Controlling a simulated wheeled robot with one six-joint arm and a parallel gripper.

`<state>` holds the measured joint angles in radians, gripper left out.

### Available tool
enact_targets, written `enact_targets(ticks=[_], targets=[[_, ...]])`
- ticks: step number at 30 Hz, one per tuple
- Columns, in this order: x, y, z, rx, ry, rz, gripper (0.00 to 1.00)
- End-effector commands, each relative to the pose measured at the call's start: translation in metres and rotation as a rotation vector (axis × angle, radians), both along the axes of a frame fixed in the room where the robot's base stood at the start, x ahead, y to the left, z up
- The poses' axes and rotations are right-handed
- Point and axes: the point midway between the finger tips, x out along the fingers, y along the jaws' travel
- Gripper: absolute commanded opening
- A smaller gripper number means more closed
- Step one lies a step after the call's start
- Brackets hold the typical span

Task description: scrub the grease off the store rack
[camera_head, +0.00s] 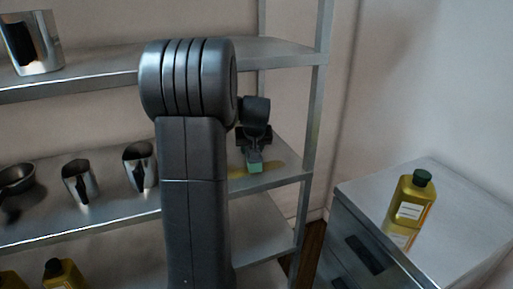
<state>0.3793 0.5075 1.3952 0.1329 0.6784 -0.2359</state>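The store rack (205,205) is a metal shelf unit with several levels. A yellow-brown grease smear (272,168) lies on its middle shelf, near the right end. My gripper (254,155) is over that smear, small in the picture and pointing down. It appears shut on a small green scrubbing pad (255,168). The pad is at the smear and looks to touch the shelf. My arm hides the shelf just left of the gripper, so the smear's full extent there cannot be told.
Metal jugs (80,182) and a dark pan (15,180) stand on the middle shelf at left. A larger metal jug (35,45) is on the upper shelf. Yellow bottles (63,274) stand below. At right, a cabinet (465,215) holds a yellow bottle with a green cap (410,208).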

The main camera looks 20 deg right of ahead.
Motion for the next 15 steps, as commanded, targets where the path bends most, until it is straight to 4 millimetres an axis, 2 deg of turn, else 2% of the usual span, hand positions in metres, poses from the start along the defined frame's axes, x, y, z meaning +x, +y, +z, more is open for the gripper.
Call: enact_targets(ticks=[10, 15], targets=[[-0.001, 0.027, 0.000, 0.001, 0.004, 0.004, 0.00], [-0.001, 0.034, 0.001, 0.001, 0.001, 0.001, 0.00]])
